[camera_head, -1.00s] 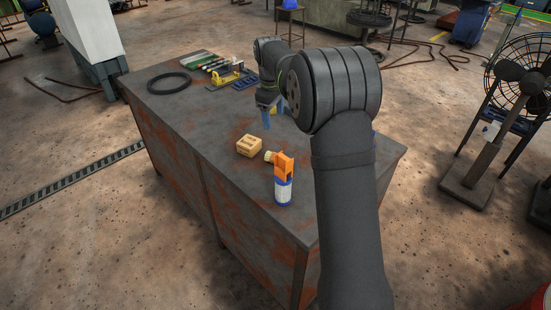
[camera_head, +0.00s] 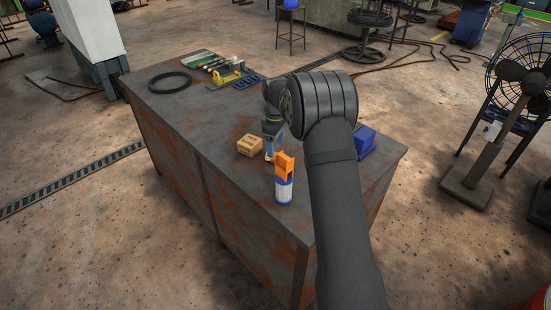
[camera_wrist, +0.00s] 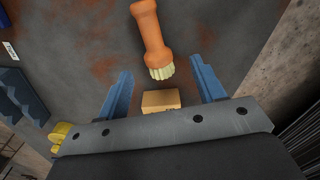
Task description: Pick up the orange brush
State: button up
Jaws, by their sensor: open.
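The orange brush (camera_wrist: 152,38) has an orange handle and pale bristles, and lies on the table in the wrist view. Its bristles point towards my gripper (camera_wrist: 160,68); its handle runs up to the top edge. My gripper is open and empty, its blue fingers apart to either side of and short of the bristle end. In the head view my gripper (camera_head: 270,151) is low over the table, beside a small tan box.
The tan box (camera_head: 250,146) also shows between the finger bases in the wrist view (camera_wrist: 160,101). A blue bin (camera_head: 366,142) stands at the right of the table. A black ring (camera_head: 169,82) and several tools lie at the far end. The table's left middle is clear.

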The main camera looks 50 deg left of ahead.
notch_tip(320, 180, down, 5)
jog(key=shift+w+a+f, duration=0.15)
jog(key=shift+f, duration=0.05)
jog(key=c, duration=1.2)
jog(key=shift+r, duration=0.1)
jog(key=shift+r, duration=0.1)
